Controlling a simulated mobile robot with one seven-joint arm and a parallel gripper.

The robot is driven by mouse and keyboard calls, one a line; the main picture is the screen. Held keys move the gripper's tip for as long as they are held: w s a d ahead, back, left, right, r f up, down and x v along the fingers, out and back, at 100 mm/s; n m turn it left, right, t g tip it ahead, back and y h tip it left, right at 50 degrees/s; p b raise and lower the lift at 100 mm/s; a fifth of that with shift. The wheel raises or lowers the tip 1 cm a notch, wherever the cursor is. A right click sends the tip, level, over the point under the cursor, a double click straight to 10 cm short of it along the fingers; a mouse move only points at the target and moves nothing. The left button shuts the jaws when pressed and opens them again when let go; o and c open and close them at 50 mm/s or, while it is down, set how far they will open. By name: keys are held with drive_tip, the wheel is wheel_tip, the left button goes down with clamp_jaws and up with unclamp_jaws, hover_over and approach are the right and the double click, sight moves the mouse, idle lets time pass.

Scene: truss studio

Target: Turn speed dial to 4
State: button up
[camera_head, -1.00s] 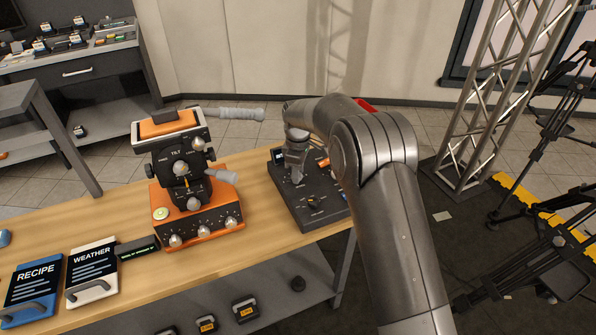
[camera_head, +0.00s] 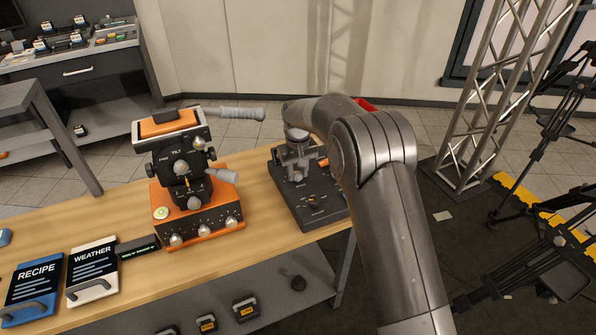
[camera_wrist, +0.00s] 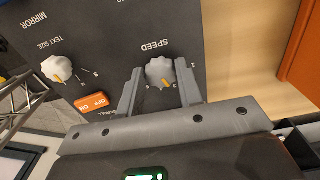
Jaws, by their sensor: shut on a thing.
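The dark control console (camera_head: 325,212) stands on the wooden table, below my gripper (camera_head: 297,172) in the head view. In the wrist view, the light grey SPEED dial (camera_wrist: 159,70) sits between the two fingers of my gripper (camera_wrist: 158,80), which is shut on it. The dial's orange pointer (camera_wrist: 166,84) faces the lower right of that picture, toward my palm. Small marks ring the dial, but I cannot read the number at the pointer. The SPEED label is clear of the fingers. In the head view my gripper hides the dial.
On the console are a TEXT SIZE knob (camera_wrist: 56,69) and an orange OFF/ON switch (camera_wrist: 96,103). An orange-based camera tilt head (camera_head: 190,190) stands to the left. RECIPE (camera_head: 33,285) and WEATHER (camera_head: 92,272) cards lie further left.

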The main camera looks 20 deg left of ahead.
sight(297, 175)
drive_tip(key=m, duration=0.6)
drive_tip(key=shift+a+m, duration=0.1)
drive_tip(key=shift+m, duration=0.2)
idle(0.5)
drive_tip(key=o, duration=1)
wheel_tip(297, 175, up, 11)
drive_tip(key=shift+f, duration=0.1)
